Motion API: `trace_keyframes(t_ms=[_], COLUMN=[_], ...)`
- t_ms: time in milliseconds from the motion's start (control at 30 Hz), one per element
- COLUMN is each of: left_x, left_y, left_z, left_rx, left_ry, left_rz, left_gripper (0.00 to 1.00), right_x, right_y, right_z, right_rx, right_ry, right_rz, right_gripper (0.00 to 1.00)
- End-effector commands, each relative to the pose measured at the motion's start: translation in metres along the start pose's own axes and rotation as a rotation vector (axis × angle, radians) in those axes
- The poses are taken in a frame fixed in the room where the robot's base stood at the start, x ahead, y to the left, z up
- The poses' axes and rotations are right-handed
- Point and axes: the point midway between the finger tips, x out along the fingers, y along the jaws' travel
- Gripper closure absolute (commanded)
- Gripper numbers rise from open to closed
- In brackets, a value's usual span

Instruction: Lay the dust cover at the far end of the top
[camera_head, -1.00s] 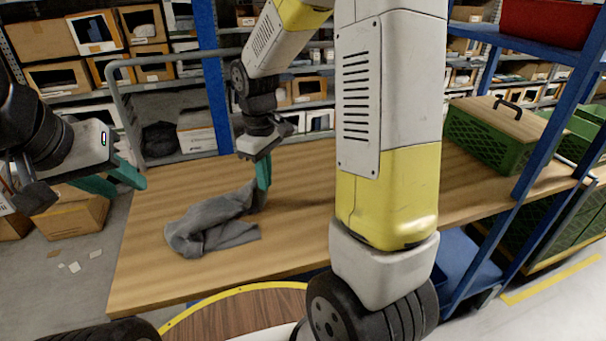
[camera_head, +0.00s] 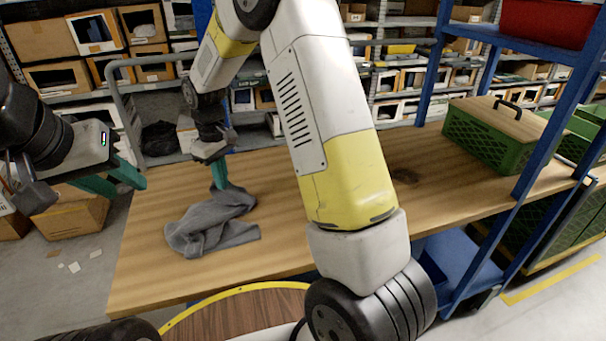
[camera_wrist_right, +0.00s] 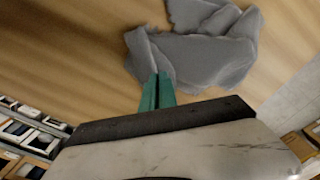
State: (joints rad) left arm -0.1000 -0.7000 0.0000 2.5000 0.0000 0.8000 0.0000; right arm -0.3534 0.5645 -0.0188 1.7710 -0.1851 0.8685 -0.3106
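The dust cover, a crumpled grey cloth (camera_head: 212,228), lies bunched on the left part of the wooden top (camera_head: 285,245). It also shows in the right wrist view (camera_wrist_right: 205,58). My right gripper (camera_head: 219,185) points down at the cloth's back edge. In the right wrist view its green fingers (camera_wrist_right: 158,84) are close together, with a raised fold of cloth at their tips. The rest of the cloth rests on the wood. My left gripper (camera_head: 128,186) is open and empty, left of the top, with its green fingers apart.
A green crate (camera_head: 482,140) with a wooden lid and black handle stands at the right of the top, beside a blue rack post (camera_head: 530,160). A grey rail (camera_head: 122,95) rises behind the left end. The middle of the top is mostly bare.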

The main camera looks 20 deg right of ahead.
Motion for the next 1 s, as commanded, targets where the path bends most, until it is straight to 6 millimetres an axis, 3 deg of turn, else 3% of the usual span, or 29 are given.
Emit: trace_keyframes(t_ms=[300,600,1000], left_x=[0.0,0.0,0.0], left_y=[0.0,0.0,0.0], left_z=[0.0,0.0,0.0], left_rx=[0.0,0.0,0.0], left_ry=[0.0,0.0,0.0], left_rz=[0.0,0.0,0.0], left_gripper=[0.64,0.64,0.64], right_x=[0.0034,0.0032,-0.0044], right_y=[0.0,0.0,0.0004], right_z=[0.0004,0.0004,-0.0005], right_rx=[0.0,0.0,0.0], right_ry=[0.0,0.0,0.003], right_rz=[0.0,0.0,0.001], right_gripper=[1.0,0.43,0.43])
